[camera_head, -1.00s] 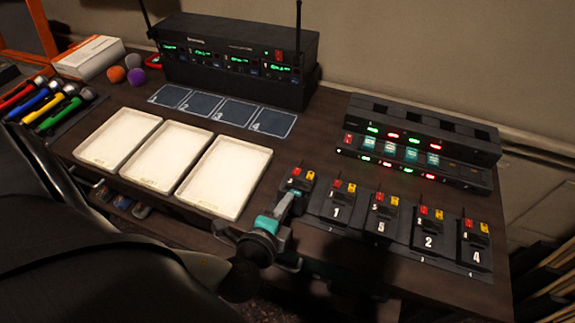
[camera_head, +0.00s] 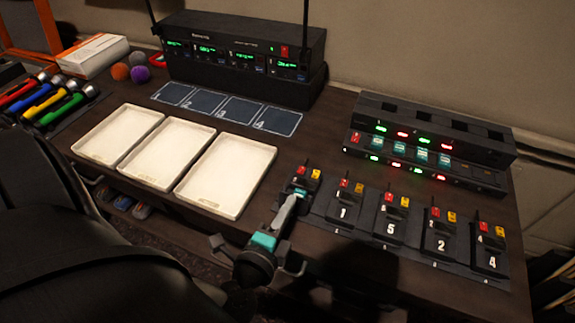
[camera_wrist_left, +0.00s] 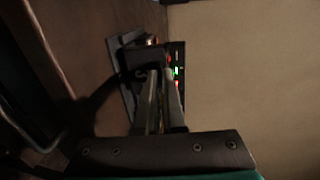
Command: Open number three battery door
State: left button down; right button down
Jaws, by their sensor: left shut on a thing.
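Several black bodypacks with red and yellow tops stand in a row on a dark holder. The leftmost bodypack (camera_head: 305,180) has its front mostly covered by my left gripper (camera_head: 290,200), so its number cannot be read. The others carry 1 (camera_head: 343,203), 5 (camera_head: 391,218), 2 (camera_head: 440,234) and 4 (camera_head: 490,252). My left gripper's fingers are together at the front of the leftmost bodypack; the door they meet is hidden. The left wrist view shows the fingers (camera_wrist_left: 158,85) reaching to a dark pack (camera_wrist_left: 148,58), too dim for detail. My right gripper is not in view.
A charger rack (camera_head: 430,140) with lit lights stands behind the bodypacks. White trays (camera_head: 228,175) lie left of the gripper. A receiver (camera_head: 240,55) and coloured microphones (camera_head: 50,98) are further back and left. The desk's front edge is close to my arm.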

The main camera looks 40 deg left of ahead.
pick_arm(q)
jog(key=c, duration=1)
grip_release()
jog(key=p+v, duration=0.1)
jog(key=v, duration=1.4)
jog(key=shift+s+f, duration=0.1)
jog(key=shift+f, duration=0.05)
